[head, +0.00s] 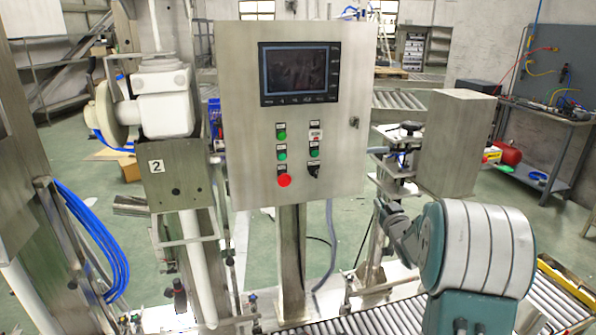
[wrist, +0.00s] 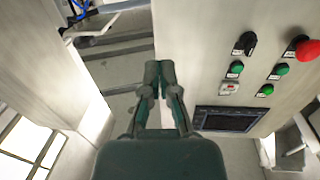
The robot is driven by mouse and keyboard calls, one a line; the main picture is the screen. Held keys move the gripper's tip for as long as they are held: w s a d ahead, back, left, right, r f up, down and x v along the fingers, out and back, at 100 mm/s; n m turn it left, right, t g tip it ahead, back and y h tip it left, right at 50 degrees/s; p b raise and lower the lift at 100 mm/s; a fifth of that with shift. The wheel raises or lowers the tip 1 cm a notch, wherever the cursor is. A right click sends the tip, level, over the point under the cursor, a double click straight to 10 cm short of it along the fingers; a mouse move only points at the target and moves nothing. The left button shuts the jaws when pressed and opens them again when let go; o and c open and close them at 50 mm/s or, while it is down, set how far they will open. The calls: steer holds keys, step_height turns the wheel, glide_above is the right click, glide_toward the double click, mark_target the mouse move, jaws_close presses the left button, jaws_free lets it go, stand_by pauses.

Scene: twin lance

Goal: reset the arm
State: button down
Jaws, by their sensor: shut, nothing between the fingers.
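My gripper (wrist: 159,68) shows in the wrist view with its two dark fingers together and nothing between them. Its tips appear in front of the left edge of the control cabinet (wrist: 205,30); the gap to it is unclear. In the head view my teal and light grey arm is folded at the lower right, to the right of the steel control cabinet (head: 225,110). The cabinet's screen (head: 299,73) and red button (head: 284,180) are in view, and appear upside down in the wrist view.
A plain steel box (head: 457,142) stands just behind my arm. A roller conveyor (head: 385,320) runs along the bottom. A white machine head (head: 163,98) and blue hoses (head: 100,235) are at the left. A workbench (head: 550,125) stands at the far right, with open green floor before it.

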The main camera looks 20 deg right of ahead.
steer(key=s+a+r+g+h, duration=0.1)
steer(key=s+a+r+g, duration=0.2)
steer(key=s+a, duration=0.3)
steer(key=s+a+r+g, duration=0.2)
steer(key=s+a+r, duration=0.2)
steer(key=a, duration=0.4)
steer(key=s+a+f+g+y, duration=0.1)
steer(key=s+a+g, duration=0.1)
steer(key=s+a, duration=0.3)
steer(key=s+a+f+n+g+y, duration=0.1)
steer(key=s+a, duration=0.4)
steer(key=s, duration=0.6)
steer(key=s+a+f+g+y, duration=0.1)
steer(key=s+a+f+g, duration=0.2)
steer(key=s, duration=0.5)
steer(key=a+g, duration=0.1)
steer(key=a, duration=0.1)
steer(key=shift+s+a+n+y, duration=0.4)
